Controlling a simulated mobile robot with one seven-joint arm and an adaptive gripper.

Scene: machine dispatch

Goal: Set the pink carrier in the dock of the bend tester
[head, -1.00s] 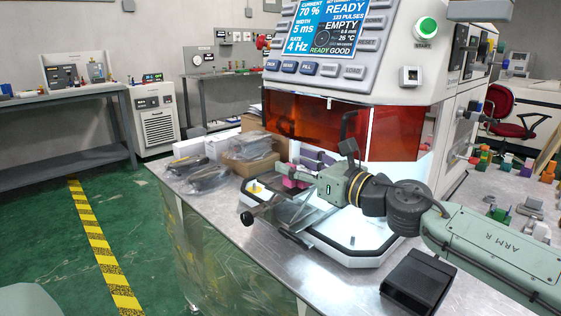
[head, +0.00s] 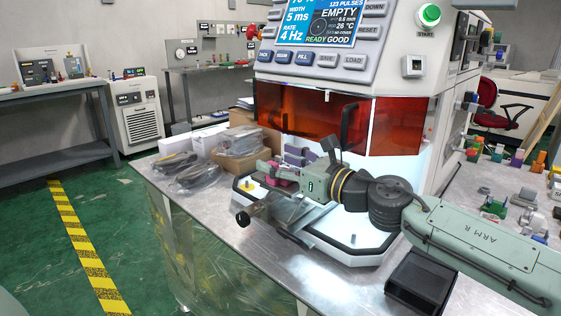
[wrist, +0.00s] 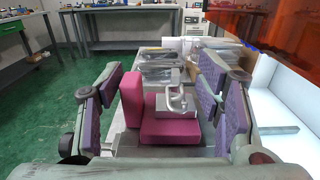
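The pink carrier (wrist: 170,132) has a flat base, an upright block on its left and a grey metal clamp (wrist: 178,103) on top. In the wrist view it sits between the two purple-padded fingers of my gripper (wrist: 160,115). I cannot tell a bend tester dock for certain.
A black tray (head: 421,278) is at the front. The bench's front left is bare.

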